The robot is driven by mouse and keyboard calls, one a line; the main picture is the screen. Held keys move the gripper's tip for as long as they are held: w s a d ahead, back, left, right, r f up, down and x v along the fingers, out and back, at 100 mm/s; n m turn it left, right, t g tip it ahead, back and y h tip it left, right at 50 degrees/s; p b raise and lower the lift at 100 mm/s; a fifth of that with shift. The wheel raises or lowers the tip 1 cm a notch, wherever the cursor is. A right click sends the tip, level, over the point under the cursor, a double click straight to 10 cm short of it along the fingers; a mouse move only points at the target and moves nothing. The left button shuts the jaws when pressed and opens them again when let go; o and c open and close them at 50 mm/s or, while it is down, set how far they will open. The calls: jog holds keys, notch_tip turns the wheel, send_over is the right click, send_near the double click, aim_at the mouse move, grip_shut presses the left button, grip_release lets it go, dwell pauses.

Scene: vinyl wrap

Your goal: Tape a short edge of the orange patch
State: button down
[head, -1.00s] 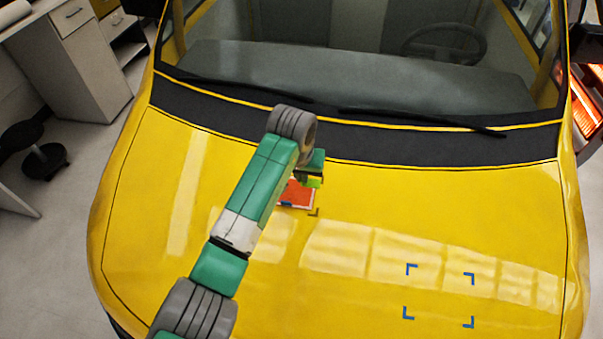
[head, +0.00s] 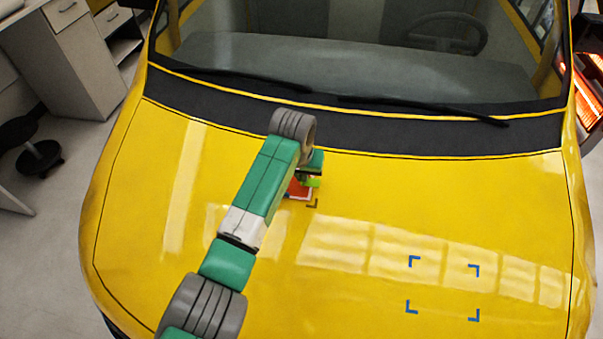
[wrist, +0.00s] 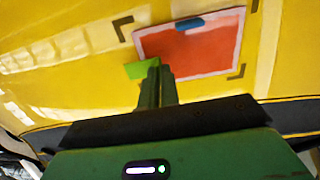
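The orange patch (head: 296,187), with a pale border, lies on the yellow hood, partly hidden by my arm in the head view. In the wrist view the patch (wrist: 205,48) shows nearly whole, with a blue tape piece (wrist: 189,23) at one long edge. My gripper (wrist: 158,66) has its two fingers close together, shut on a small green tape strip (wrist: 137,70). The strip overlaps the lower part of the patch's left short edge in the wrist view. I cannot tell whether it touches the patch. The green strip (head: 313,182) also shows in the head view.
Dark corner marks (wrist: 123,27) surround the patch. Blue corner marks (head: 443,287) outline an empty area at the hood's right front. The windshield and wipers (head: 425,112) lie beyond the hood's rear edge. The hood around is clear.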

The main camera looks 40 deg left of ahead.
jog(key=shift+b+x, duration=0.7)
jog(key=shift+x, duration=0.15)
dwell(0.5)
dwell(0.4)
jog(key=c, duration=1.6)
grip_release()
jog(key=shift+o, duration=0.2)
jog(key=a+p+v, duration=0.1)
jog(key=v, duration=0.6)
jog(key=shift+d+r, duration=0.4)
jog(key=shift+d, duration=0.15)
jog(key=shift+s, duration=0.1)
